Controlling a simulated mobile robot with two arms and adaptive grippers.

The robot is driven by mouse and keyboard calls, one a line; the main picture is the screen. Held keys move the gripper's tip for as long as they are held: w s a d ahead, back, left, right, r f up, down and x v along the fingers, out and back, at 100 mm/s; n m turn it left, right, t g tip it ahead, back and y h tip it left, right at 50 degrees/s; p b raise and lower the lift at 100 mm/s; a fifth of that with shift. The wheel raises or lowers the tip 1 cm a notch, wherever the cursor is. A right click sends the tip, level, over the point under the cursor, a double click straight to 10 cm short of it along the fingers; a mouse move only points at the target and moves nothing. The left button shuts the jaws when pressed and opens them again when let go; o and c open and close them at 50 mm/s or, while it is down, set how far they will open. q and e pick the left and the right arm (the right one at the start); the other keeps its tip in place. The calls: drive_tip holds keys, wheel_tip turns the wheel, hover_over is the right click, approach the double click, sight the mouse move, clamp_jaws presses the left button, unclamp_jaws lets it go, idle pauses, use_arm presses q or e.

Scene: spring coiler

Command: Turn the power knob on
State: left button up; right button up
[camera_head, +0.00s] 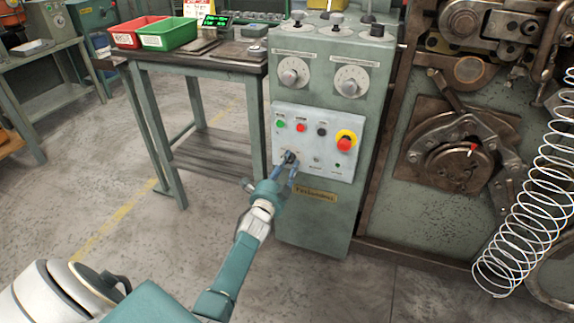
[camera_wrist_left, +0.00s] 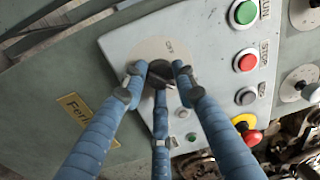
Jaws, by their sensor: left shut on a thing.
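The power knob (camera_wrist_left: 160,74) is a dark rotary knob on a round light plate at the lower left of the grey control panel (camera_head: 318,127). In the head view the knob (camera_head: 290,157) is partly hidden by the fingers. My left gripper (camera_head: 286,164) reaches up to it from below. In the left wrist view its blue fingers (camera_wrist_left: 158,84) surround the knob and are shut on it. The knob's pointer is too covered to read its setting. My right gripper is not in view.
The panel also carries a green button (camera_head: 281,123), a red button (camera_head: 301,127), a black button (camera_head: 322,131) and a red-and-yellow emergency stop (camera_head: 345,142). Two dials sit above. A bench (camera_head: 160,62) with bins stands left; a wire spring (camera_head: 530,215) hangs right.

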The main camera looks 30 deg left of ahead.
use_arm(q)
drive_tip(key=shift+w+d+r, duration=0.1)
drive_tip(key=shift+d, duration=0.15)
drive_tip(key=o, duration=1.1)
drive_tip(key=shift+d, duration=0.1)
drive_tip(key=shift+o, duration=0.2)
drive_tip(key=shift+s, duration=0.35)
drive_tip(key=v, duration=1.1)
drive_tip(key=shift+s, duration=0.2)
